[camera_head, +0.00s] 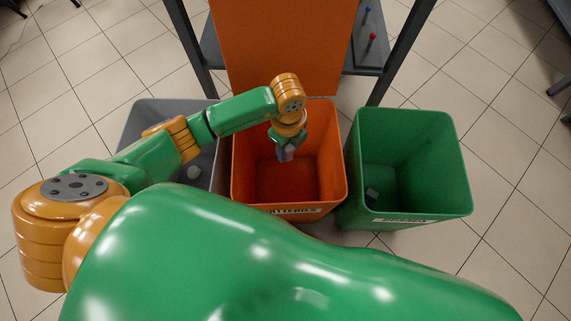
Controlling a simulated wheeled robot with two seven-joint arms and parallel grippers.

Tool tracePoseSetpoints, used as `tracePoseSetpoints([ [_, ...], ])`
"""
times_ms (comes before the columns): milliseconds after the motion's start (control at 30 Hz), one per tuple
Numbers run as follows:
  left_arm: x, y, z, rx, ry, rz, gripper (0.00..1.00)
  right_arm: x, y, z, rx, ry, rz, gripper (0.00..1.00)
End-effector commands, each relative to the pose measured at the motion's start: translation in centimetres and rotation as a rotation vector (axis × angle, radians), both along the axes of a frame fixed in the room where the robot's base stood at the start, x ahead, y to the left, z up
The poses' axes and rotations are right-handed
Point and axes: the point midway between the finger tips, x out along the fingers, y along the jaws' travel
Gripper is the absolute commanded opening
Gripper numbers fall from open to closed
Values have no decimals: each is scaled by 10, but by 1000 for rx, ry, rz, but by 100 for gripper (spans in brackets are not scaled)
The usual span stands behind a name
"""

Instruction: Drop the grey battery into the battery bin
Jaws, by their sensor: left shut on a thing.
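The orange battery bin (333,165) stands open in the middle, with a label reading "BATTERIES" on its front rim. My left gripper (286,152) points down over the bin's opening, towards its back. It is shut on the grey battery (286,155), a small grey piece that shows at the fingertips. I cannot tell exactly how high the battery is above the bin's floor. The visible part of the bin's floor looks empty. My right gripper is not in view.
An orange panel (285,45) and dark frame rise behind.

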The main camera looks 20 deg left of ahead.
Motion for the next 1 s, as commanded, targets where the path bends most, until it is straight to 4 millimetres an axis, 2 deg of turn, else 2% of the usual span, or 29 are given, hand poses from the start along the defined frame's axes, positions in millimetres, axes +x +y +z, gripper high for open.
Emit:
tracePoseSetpoints([
  [33, 0, 0, 0, 0, 0, 0, 0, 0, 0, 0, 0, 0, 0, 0],
  [67, 0, 0, 0, 0, 0, 0, 48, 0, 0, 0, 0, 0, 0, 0],
  [167, 0, 0, 0, 0, 0, 0, 75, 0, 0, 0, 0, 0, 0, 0],
  [467, 0, 0, 3, 0, 0, 0, 75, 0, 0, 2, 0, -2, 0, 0],
  [700, 1, 0, 53, -1, -4, -1, 75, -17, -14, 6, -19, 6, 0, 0],
  [800, 1, 0, 67, 0, -3, -1, 75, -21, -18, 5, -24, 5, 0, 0],
  [1000, 0, 0, 72, 0, 1, 0, 75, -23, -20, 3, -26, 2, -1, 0],
])
